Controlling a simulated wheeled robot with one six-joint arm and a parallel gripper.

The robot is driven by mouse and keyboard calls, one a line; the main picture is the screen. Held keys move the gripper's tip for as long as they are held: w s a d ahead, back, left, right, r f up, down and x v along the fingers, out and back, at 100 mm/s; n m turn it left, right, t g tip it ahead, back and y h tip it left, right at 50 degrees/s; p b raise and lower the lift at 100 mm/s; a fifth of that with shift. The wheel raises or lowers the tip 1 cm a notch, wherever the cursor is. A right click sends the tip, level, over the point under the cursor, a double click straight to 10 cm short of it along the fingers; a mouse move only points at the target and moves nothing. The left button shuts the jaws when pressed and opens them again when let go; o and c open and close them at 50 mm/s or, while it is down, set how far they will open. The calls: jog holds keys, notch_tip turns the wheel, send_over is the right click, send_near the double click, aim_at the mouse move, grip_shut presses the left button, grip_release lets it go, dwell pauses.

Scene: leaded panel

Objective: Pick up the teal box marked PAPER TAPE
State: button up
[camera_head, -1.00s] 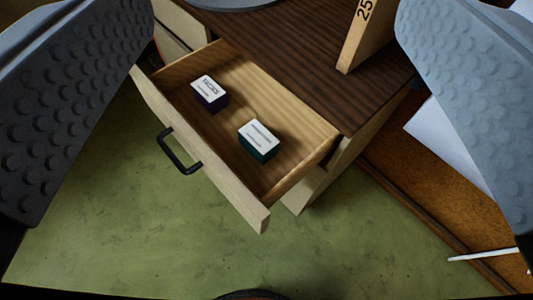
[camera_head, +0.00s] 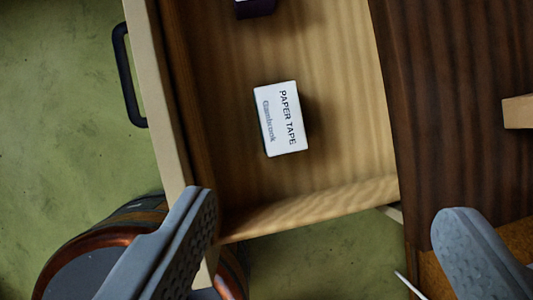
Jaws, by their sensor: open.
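The box marked PAPER TAPE (camera_head: 281,119) lies in the open drawer (camera_head: 340,90), label up. Its top is white; only a thin dark edge of its side shows, so the teal is hard to see now. My gripper (camera_head: 325,225) is open and empty. Its two fingers are wide apart at the bottom of the picture, one at lower left over the drawer front's end, one at lower right. The box is farther up the picture, between the fingers' lines and apart from both.
A dark purple box (camera_head: 256,8) is in the drawer at the top edge, partly cut off. The drawer front with its black handle (camera_head: 128,75) is at left. A dark wooden top (camera_head: 450,100) is at right, with a pale wooden piece (camera_head: 518,112). Green floor lies below.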

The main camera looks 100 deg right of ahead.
aim_at(282, 119)
jog(key=w+f+g, duration=0.1)
jog(key=f, duration=0.5)
jog(key=w+f+n+g, duration=0.1)
jog(key=w+f+g, duration=0.1)
jog(key=f, duration=0.5)
jog(key=w+f+n+g, duration=0.1)
jog(key=w+f, duration=0.1)
jog(key=f, duration=0.5)
jog(key=shift+w+a+y, duration=0.1)
jog(key=shift+a+y, duration=0.2)
jog(key=shift+a, duration=0.1)
jog(key=shift+w+a+f, duration=0.1)
jog(key=shift+w+f, duration=0.05)
jog(key=shift+f, duration=0.85)
jog(key=shift+w+a+f, duration=0.1)
jog(key=shift+w+f, duration=0.1)
jog(key=shift+f, duration=0.8)
jog(key=shift+w+a+f, duration=0.1)
jog(key=shift+w+f, duration=0.05)
jog(key=shift+f, duration=0.85)
jog(key=shift+f, duration=0.15)
jog(key=c, duration=1.1)
